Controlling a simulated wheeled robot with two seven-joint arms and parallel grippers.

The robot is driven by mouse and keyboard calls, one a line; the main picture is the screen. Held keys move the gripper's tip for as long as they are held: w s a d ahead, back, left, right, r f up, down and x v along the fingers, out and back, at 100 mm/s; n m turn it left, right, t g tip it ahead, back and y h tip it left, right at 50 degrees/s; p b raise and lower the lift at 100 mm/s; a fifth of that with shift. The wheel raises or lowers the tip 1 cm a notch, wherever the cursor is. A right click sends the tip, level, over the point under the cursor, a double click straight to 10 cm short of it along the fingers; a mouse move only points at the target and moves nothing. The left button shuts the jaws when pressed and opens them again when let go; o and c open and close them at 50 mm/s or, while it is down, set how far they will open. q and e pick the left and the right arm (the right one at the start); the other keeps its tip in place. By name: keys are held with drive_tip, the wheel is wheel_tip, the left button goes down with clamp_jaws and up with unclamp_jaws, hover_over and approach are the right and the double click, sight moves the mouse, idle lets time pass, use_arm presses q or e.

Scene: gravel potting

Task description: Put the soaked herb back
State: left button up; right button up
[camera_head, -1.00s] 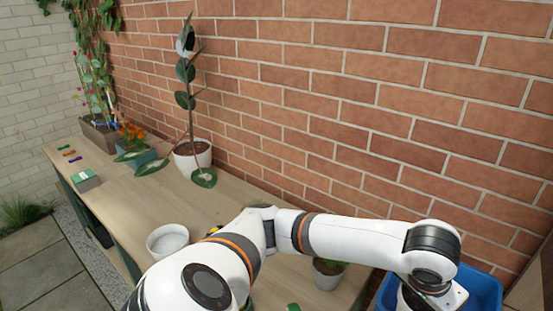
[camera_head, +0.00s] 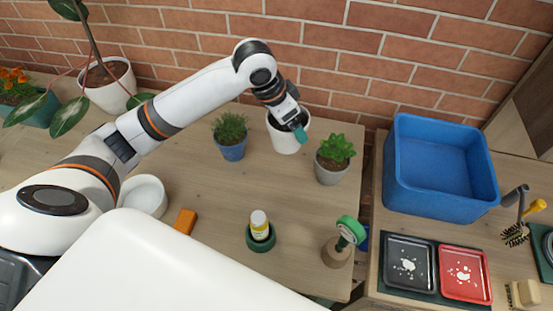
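A white pot (camera_head: 285,140) is at the back of the table, between a bushy herb in a blue pot (camera_head: 231,151) and a leafy herb in a grey pot (camera_head: 331,172). My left gripper (camera_head: 295,127) is at the white pot's top, with a teal piece over its front rim. The gripper hides the pot's inside, and I cannot tell whether its fingers are closed on the rim. The blue tub (camera_head: 438,170) stands at the right and looks empty of pots. My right gripper is not in view.
A bottle (camera_head: 259,225) in a green holder, an orange block (camera_head: 185,221) and a green-topped tool (camera_head: 350,230) stand in front. A white bowl (camera_head: 144,195) is left. Black (camera_head: 410,240) and red (camera_head: 440,271) trays lie below the tub. The middle table is clear.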

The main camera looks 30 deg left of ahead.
use_arm(q)
drive_tip(key=m, duration=0.1)
drive_tip(key=w+a+f+m, duration=0.1)
drive_tip(key=w+f+m+g+h+b, duration=0.1)
drive_tip(key=shift+a+f, duration=0.25)
drive_tip(key=shift+w+a+f+m+g+h, duration=0.15)
drive_tip(key=shift+w+a+f+m+g, duration=0.5)
drive_tip(key=shift+f, duration=1.55)
drive_tip(key=shift+w+a+f+m+t+h, duration=0.1)
drive_tip(key=shift+a+f+m+h, duration=0.15)
drive_tip(key=shift+f+m, duration=1.35)
drive_tip(key=shift+w+a+f+m+g+h, duration=0.1)
drive_tip(key=shift+w+a+f+m+g, duration=0.35)
drive_tip(key=shift+f, duration=2.35)
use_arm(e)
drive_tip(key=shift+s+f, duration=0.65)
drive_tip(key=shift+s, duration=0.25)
use_arm(q)
drive_tip(key=shift+s+a, duration=0.1)
